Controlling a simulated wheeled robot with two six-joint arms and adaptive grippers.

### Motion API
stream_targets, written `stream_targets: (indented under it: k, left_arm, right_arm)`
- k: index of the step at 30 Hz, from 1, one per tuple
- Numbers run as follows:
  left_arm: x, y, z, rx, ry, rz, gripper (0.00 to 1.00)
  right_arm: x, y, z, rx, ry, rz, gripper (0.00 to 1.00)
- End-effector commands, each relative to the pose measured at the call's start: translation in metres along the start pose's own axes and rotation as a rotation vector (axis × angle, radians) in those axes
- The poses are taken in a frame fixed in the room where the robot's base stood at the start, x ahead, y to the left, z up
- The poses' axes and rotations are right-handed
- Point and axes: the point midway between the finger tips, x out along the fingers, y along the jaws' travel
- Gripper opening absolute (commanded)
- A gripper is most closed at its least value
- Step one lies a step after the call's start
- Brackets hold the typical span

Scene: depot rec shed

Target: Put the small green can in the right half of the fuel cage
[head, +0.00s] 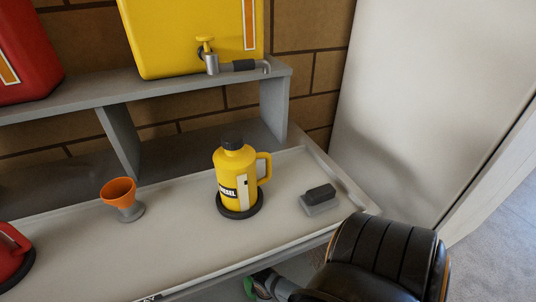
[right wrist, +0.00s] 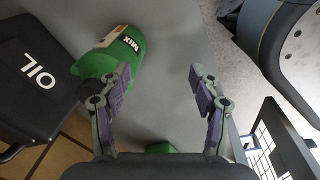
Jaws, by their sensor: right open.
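A green can (right wrist: 118,52) with a MIX label shows at the upper left of the right wrist view, on a grey surface. My right gripper (right wrist: 160,78) is open; its left finger overlaps the can's edge in the picture, and I cannot tell whether they touch. Nothing is between the fingers. A small green patch (right wrist: 160,147) shows near the gripper's base; what it is I cannot tell. Dark bars at the lower right of the right wrist view look like part of the fuel cage (right wrist: 262,148); its right half cannot be made out. My left gripper is not in view.
A black OIL can (right wrist: 38,75) stands left of the green can. In the head view, a yellow diesel can (head: 238,180), an orange funnel (head: 120,198), a red can (head: 12,252) and a grey block (head: 320,198) are on the rimmed bench (head: 180,235), below a shelf (head: 90,92).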

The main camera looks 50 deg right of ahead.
Motion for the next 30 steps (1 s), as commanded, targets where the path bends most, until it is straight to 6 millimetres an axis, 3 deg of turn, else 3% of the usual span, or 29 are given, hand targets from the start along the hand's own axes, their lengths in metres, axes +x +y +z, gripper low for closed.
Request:
stream_targets:
  k: [3, 9, 26, 30]
  left_arm:
    - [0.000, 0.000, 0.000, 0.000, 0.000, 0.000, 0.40]
    - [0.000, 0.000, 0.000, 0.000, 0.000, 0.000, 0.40]
    - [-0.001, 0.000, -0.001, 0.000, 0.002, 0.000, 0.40]
    - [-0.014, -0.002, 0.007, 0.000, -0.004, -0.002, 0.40]
  right_arm:
    - [0.010, -0.024, 0.013, 0.290, 0.013, 0.009, 0.63]
    - [0.015, -0.040, 0.020, 0.532, 0.031, 0.017, 0.63]
    - [0.015, -0.040, 0.020, 0.547, 0.032, 0.017, 0.63]
    - [0.003, -0.042, 0.027, 0.547, 0.025, 0.017, 0.63]
